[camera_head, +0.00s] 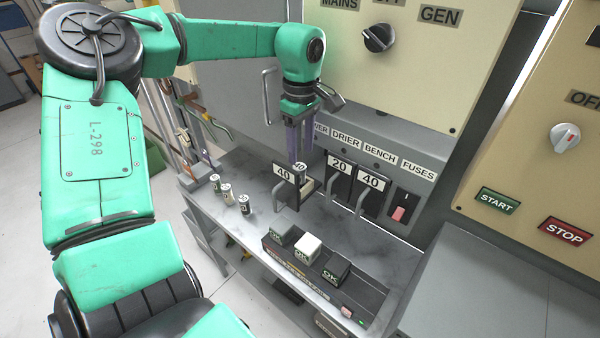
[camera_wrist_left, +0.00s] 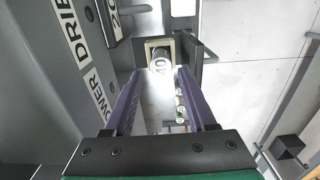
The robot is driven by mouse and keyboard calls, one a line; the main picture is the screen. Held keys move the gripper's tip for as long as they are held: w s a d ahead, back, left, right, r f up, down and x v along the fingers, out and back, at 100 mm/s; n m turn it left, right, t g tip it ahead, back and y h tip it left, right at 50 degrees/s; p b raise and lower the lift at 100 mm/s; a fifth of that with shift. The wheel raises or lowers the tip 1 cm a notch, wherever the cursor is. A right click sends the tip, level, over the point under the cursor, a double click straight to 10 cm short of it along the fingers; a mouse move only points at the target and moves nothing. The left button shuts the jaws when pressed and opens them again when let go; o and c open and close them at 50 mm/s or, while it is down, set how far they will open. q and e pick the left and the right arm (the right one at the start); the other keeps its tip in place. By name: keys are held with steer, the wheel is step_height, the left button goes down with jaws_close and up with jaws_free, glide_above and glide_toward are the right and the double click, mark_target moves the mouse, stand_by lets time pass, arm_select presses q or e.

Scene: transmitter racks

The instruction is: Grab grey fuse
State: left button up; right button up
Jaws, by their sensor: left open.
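A fuse (camera_head: 300,168) with a pale marked top stands in the pulled-out 40 fuse holder (camera_head: 284,176) at the rack. In the left wrist view the fuse (camera_wrist_left: 160,62) looks grey with a white marked end, seated in a pale square frame between the fingertips. My left gripper (camera_head: 301,158) points down with open purple fingers just above this fuse. In the wrist view the gripper (camera_wrist_left: 156,76) is open, its fingers to either side of the fuse and nothing gripped. The fuse's lower part is hidden. My right gripper is not in view.
Several small fuses (camera_head: 226,192) stand on the bench (camera_head: 262,180) to the left. A tester block with OK-marked blocks (camera_head: 307,247) sits in front. Other holders marked 20 and 40 (camera_head: 370,182) and a red switch (camera_head: 399,213) are right of the gripper. The panel (camera_head: 400,60) stands close behind.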

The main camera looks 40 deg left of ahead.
mark_target(299, 166)
arm_select(q)
step_height(299, 166, down, 4)
steer(key=shift+s+a+f+p, duration=0.1)
steer(key=shift+a+p, duration=0.05)
steer(key=shift+p, duration=1.1)
steer(key=shift+f, duration=0.3)
steer(key=shift+a, duration=0.1)
steer(key=shift+c, duration=0.7)
jaws_close()
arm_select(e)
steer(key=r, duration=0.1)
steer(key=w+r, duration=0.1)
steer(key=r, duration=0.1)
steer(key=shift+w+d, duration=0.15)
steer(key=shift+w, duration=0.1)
